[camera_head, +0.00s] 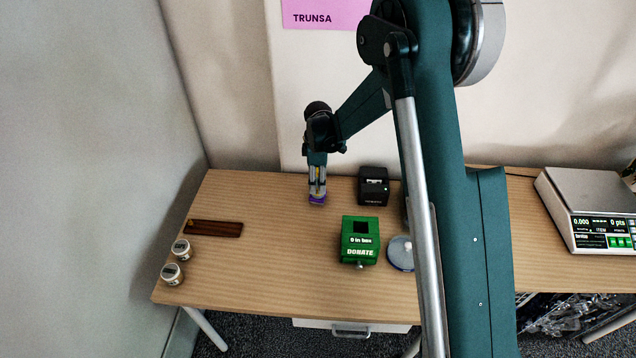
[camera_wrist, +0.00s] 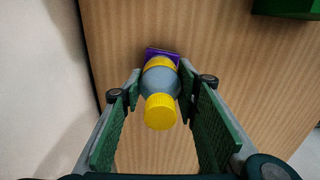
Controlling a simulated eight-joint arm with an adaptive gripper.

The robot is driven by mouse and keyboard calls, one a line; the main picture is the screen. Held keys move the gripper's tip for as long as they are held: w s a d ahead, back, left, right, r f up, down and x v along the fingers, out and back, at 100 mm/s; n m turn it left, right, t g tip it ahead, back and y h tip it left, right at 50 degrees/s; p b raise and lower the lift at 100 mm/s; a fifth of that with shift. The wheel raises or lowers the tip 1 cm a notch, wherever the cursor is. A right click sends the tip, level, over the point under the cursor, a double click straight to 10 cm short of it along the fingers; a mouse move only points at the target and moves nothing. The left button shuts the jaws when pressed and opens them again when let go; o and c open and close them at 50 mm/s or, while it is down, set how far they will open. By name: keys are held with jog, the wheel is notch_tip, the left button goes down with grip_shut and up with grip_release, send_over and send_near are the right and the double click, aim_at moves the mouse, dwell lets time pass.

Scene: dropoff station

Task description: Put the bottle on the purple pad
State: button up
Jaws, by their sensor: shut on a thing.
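The bottle (camera_wrist: 160,80) is grey with a yellow cap and a yellow band near its bottom. It stands between the fingers of my gripper (camera_wrist: 161,91), cap toward the wrist camera. My gripper (camera_head: 317,184) is shut on the bottle and points down at the back left of the table in the head view. The purple pad (camera_head: 317,200) lies directly below the fingers. In the wrist view the purple pad (camera_wrist: 150,51) shows at the bottle's far end, mostly covered by it. I cannot tell whether the bottle's base touches the pad.
A black printer (camera_head: 373,187) stands right of my gripper. A green donation box (camera_head: 359,240) and a round blue-and-white item (camera_head: 400,254) are nearer the front. A brown wooden tray (camera_head: 214,228) and two small jars (camera_head: 172,273) are at the left. A scale (camera_head: 590,210) is far right.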

jog(key=o, duration=0.7)
notch_tip(320, 180, up, 12)
jog(key=shift+r+p, duration=0.1)
jog(key=shift+p, duration=0.7)
dwell(0.3)
jog(key=shift+r, duration=0.1)
